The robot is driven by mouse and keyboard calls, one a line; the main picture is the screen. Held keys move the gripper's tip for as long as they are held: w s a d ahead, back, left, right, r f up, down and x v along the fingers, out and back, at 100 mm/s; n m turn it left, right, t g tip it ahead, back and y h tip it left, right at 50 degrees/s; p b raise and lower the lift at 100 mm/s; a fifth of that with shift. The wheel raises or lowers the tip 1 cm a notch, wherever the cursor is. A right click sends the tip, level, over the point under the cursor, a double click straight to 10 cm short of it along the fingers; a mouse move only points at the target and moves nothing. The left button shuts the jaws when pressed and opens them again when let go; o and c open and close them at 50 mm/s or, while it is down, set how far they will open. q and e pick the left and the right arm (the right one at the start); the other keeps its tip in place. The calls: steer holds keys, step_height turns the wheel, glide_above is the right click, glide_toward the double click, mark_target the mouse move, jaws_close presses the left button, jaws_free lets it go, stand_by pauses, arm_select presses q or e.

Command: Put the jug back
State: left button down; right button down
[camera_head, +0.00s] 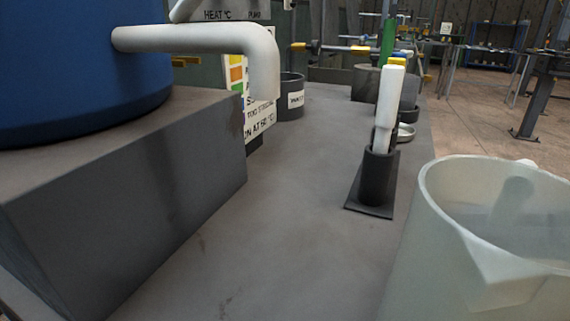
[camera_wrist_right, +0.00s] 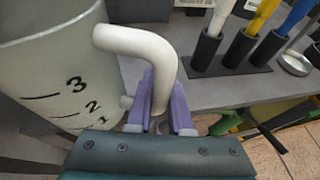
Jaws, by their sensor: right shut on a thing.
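The jug (camera_head: 480,265) is a translucent, pale, open-topped vessel with a pouring lip, large at the lower right of the head view. Its base is cut off there, so I cannot tell from that view what is under it. In the right wrist view the jug (camera_wrist_right: 48,65) is at the left, with black marks 1, 2 and 3 on its wall. Its white bent handle (camera_wrist_right: 135,42) reaches between the purple fingers of my right gripper (camera_wrist_right: 166,95), which is shut on it. My left gripper is in neither view.
A blue vessel (camera_head: 75,65) with a white spout (camera_head: 210,40) stands on a grey block (camera_head: 130,205) at left. A black holder (camera_head: 378,178) with a white-handled tool stands on the bench (camera_head: 285,230). A dark pot (camera_head: 290,97) is farther back. The bench middle is clear.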

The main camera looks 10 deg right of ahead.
steer(key=w+a+p, duration=0.3)
steer(key=w+a, duration=0.4)
steer(key=shift+w, duration=0.1)
steer(key=shift+w+a, duration=0.35)
steer(key=shift+w, duration=0.05)
steer(key=shift+w+a, duration=1.1)
steer(key=shift+w, duration=0.05)
steer(key=shift+w+a+f+b, duration=0.15)
steer(key=shift+a+f+b, duration=0.05)
steer(key=shift+f+b, duration=0.55)
steer(key=shift+f, duration=0.1)
steer(key=shift+d, duration=0.15)
